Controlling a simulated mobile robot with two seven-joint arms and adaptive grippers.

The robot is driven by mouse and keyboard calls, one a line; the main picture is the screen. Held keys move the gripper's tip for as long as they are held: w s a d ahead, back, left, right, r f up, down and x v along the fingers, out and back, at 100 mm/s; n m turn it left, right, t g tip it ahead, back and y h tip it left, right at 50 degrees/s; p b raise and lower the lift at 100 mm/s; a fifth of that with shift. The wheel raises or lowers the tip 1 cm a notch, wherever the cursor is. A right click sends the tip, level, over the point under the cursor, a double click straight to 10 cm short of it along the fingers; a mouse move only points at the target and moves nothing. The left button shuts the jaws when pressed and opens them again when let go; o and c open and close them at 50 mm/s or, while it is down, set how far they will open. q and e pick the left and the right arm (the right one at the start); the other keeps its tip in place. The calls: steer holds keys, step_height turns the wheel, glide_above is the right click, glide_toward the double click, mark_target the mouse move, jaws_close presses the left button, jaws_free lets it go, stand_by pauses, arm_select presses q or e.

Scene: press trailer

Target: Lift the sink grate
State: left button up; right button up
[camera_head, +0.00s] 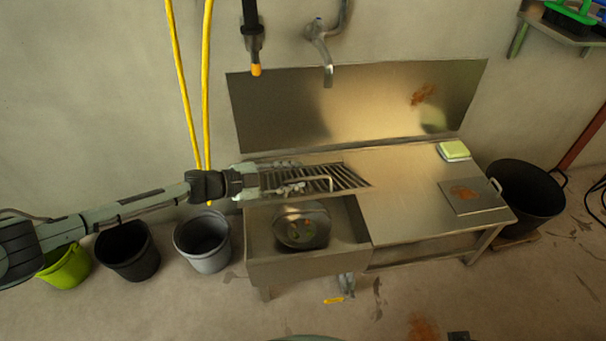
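The sink grate (345,178) is a slatted metal panel with a raised bar handle (331,181). It lies over the back part of the sink (307,270), whose front part is uncovered. My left gripper (297,177) reaches in from the left over the grate's left part. Its two fingers are spread apart, one toward the back and one toward the front. The front finger is close to the left end of the handle; I cannot tell whether they touch. The gripper hides the grate's left part. My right gripper is out of view.
A round metal vessel (301,207) with bits inside sits in the sink. A tap (322,48) hangs above. To the right are a steel counter (400,180), a sponge (454,149) and a square lid (470,196). Several buckets, including a grey one (203,262), stand left.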

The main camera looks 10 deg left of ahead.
arm_select(q)
step_height(320, 180, up, 2)
glide_above(266, 200)
steer(key=shift+s+a+r, duration=0.1)
steer(key=shift+a+r, duration=0.1)
steer(key=shift+a, duration=0.15)
steer(key=shift+d, duration=0.3)
steer(key=d+n+t+y, duration=0.1)
steer(key=n, duration=0.1)
steer(key=d+f+n+t+y, duration=0.1)
steer(key=d+n, duration=0.1)
steer(key=w+d+f+n+t+y, duration=0.1)
steer(key=t, duration=0.1)
steer(key=shift+d+f+n+y, duration=0.25)
steer(key=shift+d+n+y, duration=0.05)
steer(key=shift+d+n, duration=0.1)
steer(key=s+a+f+n+g+y, duration=0.3)
steer(key=s+a+f+n, duration=0.1)
steer(key=s, duration=0.5)
steer(key=s+a+f+n+g+y, duration=0.3)
steer(key=s+a+f+n, duration=0.1)
steer(key=s, duration=0.6)
steer(key=s+a+f+n+g+y, duration=0.3)
steer(key=s+a+f+n+y, duration=0.1)
steer(key=s+f, duration=0.4)
steer(key=shift+s+a+n, duration=0.3)
steer(key=shift+s+a, duration=0.5)
steer(key=shift+s, duration=0.2)
steer(key=shift+f, duration=0.1)
